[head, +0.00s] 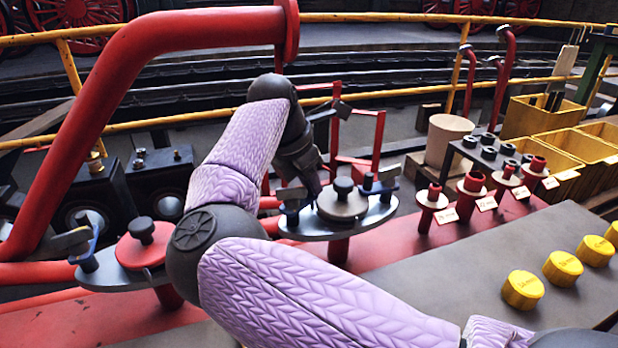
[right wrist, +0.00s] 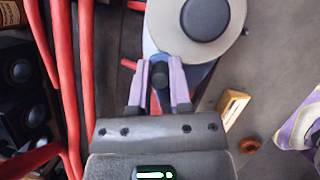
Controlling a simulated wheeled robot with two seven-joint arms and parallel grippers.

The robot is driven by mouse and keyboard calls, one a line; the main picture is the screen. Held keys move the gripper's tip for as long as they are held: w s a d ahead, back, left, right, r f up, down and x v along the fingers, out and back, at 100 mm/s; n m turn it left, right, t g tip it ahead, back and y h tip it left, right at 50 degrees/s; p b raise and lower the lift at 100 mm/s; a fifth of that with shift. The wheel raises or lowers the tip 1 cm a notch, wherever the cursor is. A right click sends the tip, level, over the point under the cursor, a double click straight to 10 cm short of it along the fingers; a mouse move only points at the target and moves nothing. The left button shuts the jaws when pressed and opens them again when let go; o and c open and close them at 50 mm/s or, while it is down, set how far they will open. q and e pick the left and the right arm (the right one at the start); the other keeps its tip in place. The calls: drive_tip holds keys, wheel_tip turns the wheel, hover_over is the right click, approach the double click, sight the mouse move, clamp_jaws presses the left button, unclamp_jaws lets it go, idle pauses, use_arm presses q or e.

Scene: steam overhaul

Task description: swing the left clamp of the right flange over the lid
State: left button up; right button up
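The right flange (head: 338,228) is a slate-blue plate on a red pipe, with a round grey lid (head: 342,207) that has a dark knob in its middle. The lid also shows at the top of the right wrist view (right wrist: 226,42). The flange's left clamp (head: 291,194) is blue with a dark post and is partly hidden by my right gripper (head: 315,188). The right clamp (head: 385,183) stands at the other edge. In the right wrist view, my right gripper's fingers (right wrist: 160,78) straddle a dark post beside the lid; contact is unclear. My left gripper is not in view.
Another flange with a red lid (head: 143,250) stands at the left, below a thick red pipe (head: 120,90). Red sockets with tags (head: 470,190) and yellow caps (head: 523,289) stand on the right. Yellow bins (head: 545,118) are behind them. My purple-padded arm crosses the middle.

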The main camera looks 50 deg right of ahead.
clamp_jaws()
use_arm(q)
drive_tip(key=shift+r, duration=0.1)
use_arm(e)
drive_tip(key=shift+s+r+m+p, duration=0.1)
drive_tip(key=shift+s+m+p, duration=0.2)
drive_tip(key=shift+m, duration=0.4)
drive_tip(key=shift+s+m+g, duration=0.2)
drive_tip(key=shift+m+g, duration=0.3)
drive_tip(key=shift+m, duration=0.2)
drive_tip(key=shift+s+a+m, duration=0.1)
drive_tip(key=shift+s+m, duration=0.1)
drive_tip(key=shift+m, duration=0.4)
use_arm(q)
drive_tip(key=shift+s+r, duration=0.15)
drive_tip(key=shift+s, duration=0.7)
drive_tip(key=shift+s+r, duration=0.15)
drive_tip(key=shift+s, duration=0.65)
use_arm(e)
drive_tip(key=shift+s+a+m+g+y, duration=0.15)
drive_tip(key=shift+s+m+g+y, duration=0.25)
drive_tip(key=shift+m, duration=0.5)
